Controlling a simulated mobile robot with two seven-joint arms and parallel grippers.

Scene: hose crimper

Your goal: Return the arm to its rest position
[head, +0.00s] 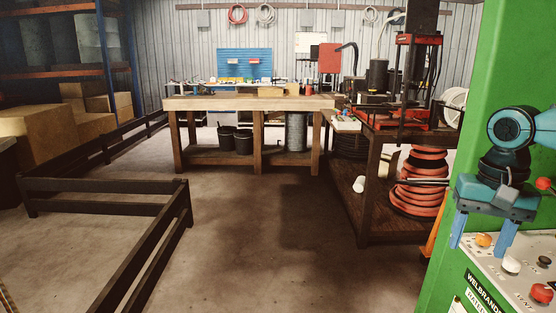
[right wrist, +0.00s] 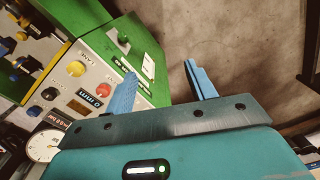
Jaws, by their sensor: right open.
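My right gripper (head: 480,238) is at the right edge of the head view, in front of the green machine (head: 460,120). Its two blue fingers point down and are apart, with nothing between them. The machine's control panel (head: 520,270) lies just below and beside the fingers, with orange, white, black and red knobs or buttons. The right wrist view also shows the open fingers (right wrist: 160,80), with the panel (right wrist: 80,75) to their left and bare floor beyond. I cannot tell whether a finger touches the panel. My left gripper is not in view.
A dark cart (head: 365,190) with red hose coils (head: 420,180) stands left of the machine. A wooden workbench (head: 215,103) is at the back. Low dark rails (head: 150,250) are at the left. The floor (head: 260,250) between is clear.

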